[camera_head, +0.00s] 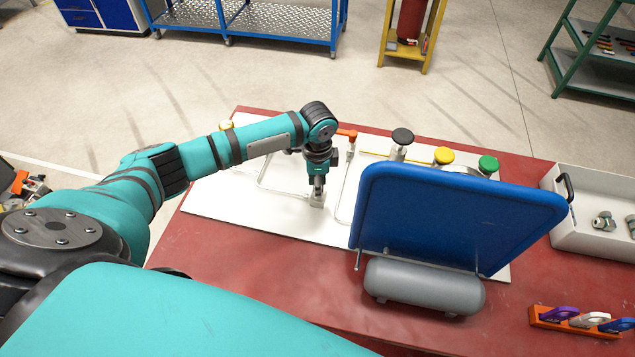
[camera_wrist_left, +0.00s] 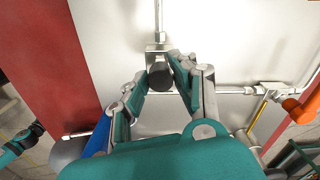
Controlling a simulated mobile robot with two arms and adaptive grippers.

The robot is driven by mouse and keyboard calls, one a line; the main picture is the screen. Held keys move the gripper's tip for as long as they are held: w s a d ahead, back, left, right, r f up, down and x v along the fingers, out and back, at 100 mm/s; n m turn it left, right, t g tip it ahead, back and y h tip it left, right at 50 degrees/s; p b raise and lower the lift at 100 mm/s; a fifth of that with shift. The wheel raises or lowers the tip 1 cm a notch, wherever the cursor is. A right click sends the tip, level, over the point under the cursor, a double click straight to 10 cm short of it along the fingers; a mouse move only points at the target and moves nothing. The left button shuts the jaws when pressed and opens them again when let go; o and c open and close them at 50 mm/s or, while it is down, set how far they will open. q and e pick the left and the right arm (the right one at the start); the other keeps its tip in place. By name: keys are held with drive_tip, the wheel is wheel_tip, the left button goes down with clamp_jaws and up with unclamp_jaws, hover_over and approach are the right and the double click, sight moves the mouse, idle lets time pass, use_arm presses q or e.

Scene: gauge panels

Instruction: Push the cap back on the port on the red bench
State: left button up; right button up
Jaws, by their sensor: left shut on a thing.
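The red bench (camera_head: 190,250) carries a white gauge panel (camera_head: 225,205). My left gripper (camera_head: 318,190) points down at a small metal port block (camera_head: 316,201) on the panel. In the left wrist view, my left gripper (camera_wrist_left: 161,62) is shut on a dark round cap (camera_wrist_left: 160,77), with a finger on each side. The cap is right by the port block (camera_wrist_left: 158,46); I cannot tell whether it is seated or apart. The gripper hides the cap in the head view.
A tilted blue board (camera_head: 455,220) and a grey cylinder (camera_head: 425,287) stand right of the gripper. Black (camera_head: 402,137), yellow (camera_head: 444,156) and green (camera_head: 488,165) knobs and an orange-handled valve (camera_head: 347,133) lie behind. A grey bin (camera_head: 580,240) holds fittings.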

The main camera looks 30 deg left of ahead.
use_arm(q)
drive_tip(key=shift+p, duration=0.4)
drive_tip(key=shift+f, duration=0.55)
idle(0.5)
drive_tip(key=o, duration=0.9)
drive_tip(key=shift+c, duration=0.2)
wheel_tip(320, 180, up, 12)
drive_tip(key=shift+f, duration=0.1)
idle(0.3)
